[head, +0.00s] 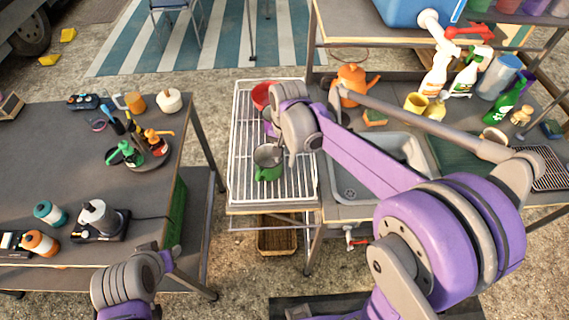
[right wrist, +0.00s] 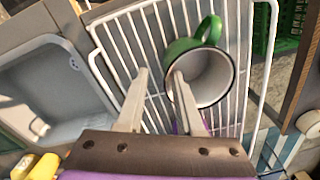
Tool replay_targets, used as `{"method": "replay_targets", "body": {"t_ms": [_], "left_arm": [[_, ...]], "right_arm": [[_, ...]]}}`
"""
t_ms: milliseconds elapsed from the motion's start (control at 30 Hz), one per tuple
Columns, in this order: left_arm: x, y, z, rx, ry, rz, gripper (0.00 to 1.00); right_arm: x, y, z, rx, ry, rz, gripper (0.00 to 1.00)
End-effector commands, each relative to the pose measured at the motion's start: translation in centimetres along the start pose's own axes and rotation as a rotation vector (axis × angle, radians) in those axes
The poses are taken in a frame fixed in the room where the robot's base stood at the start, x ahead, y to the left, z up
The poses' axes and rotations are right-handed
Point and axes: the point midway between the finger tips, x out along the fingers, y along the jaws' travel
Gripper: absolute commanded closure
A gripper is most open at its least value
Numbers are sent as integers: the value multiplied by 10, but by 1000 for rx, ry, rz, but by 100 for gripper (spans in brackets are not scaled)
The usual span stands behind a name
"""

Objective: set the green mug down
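The green mug (head: 268,174) is at the middle of the white wire drying rack (head: 240,187), its pale inside facing up and its handle towards me. In the right wrist view the mug (right wrist: 181,47) opens towards the camera. My right gripper (right wrist: 161,72) is open there, one finger over the mug's mouth and the other outside its wall. In the head view the right gripper (head: 282,152) is at the mug's right side, partly hidden by its wrist. Whether the mug's base touches the wires is hidden. My left gripper (head: 172,262) is low at the left, its fingers unclear.
A red bowl (head: 262,95) and a purple item (head: 270,128) are at the rack's far end. The sink (head: 378,165) adjoins the rack on the right. An orange kettle (head: 352,82) stands behind the sink. The near end of the rack is clear.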

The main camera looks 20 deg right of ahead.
Motion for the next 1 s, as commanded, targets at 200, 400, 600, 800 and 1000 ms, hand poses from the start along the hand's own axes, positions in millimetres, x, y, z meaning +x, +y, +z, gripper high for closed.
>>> {"method": "replay_targets", "body": {"t_ms": [200, 400, 600, 800, 1000], "left_arm": [[-4, 0, -5, 0, 5, 0, 56], [-5, 0, -6, 0, 7, 0, 56], [-5, 0, -7, 0, 7, 0, 56], [-5, 0, -6, 0, 6, 0, 56], [-5, 0, -6, 0, 6, 0, 56]], "right_arm": [[-48, 0, 0, 0, 1, -1, 64], [-71, 0, 0, 0, 0, 0, 64], [-78, 15, 16, -70, 43, -29, 64], [-69, 56, 60, -297, 194, -100, 64], [-44, 94, 99, -523, 365, -135, 64]]}}
